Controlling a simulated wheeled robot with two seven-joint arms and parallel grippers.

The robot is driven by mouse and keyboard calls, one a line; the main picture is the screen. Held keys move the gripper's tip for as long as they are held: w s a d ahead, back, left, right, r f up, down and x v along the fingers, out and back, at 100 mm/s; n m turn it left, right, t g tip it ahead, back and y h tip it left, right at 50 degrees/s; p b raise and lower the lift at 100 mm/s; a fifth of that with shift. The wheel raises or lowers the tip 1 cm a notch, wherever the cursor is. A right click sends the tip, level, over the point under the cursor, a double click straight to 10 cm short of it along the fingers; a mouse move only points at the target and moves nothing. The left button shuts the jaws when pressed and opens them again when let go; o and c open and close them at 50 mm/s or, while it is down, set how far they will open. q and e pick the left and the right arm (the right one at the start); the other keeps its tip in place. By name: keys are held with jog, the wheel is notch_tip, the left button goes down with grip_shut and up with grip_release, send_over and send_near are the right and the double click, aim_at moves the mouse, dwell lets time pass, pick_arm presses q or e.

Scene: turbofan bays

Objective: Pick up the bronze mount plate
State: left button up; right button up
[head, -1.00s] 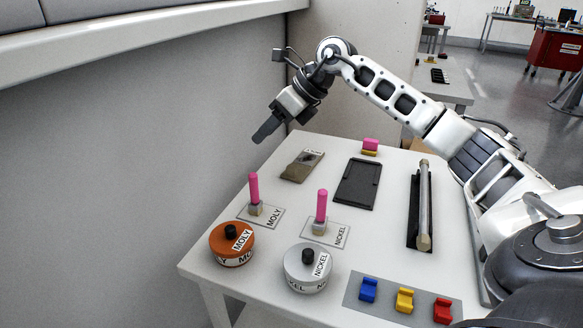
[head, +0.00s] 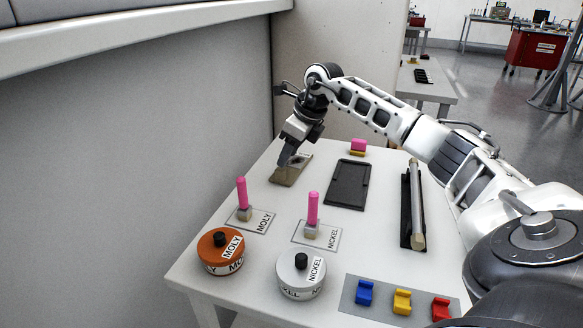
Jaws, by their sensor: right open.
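The bronze mount plate (head: 287,175) lies flat at the back left of the white table. It is a brownish-grey plate, and its far part is partly hidden by my right gripper. My right gripper (head: 284,163) points down over the plate's left side with its jaws open. I cannot tell whether the fingertips touch the plate. My left gripper is not in view.
An empty black tray (head: 348,184) lies right of the plate. A metal rod (head: 416,205) rests in a dark holder farther right. Pink-handled brushes (head: 242,194) and the MOLY (head: 215,254) and NICKEL (head: 296,283) tins stand nearer. A grey wall borders the left.

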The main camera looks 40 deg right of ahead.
aim_at(282, 170)
jog(key=f, duration=0.2)
jog(key=a+f, duration=0.1)
jog(key=shift+w+a+f, duration=0.1)
jog(key=shift+w+f, duration=0.5)
jog(key=shift+f, duration=0.3)
grip_shut()
jog(key=shift+r, duration=0.15)
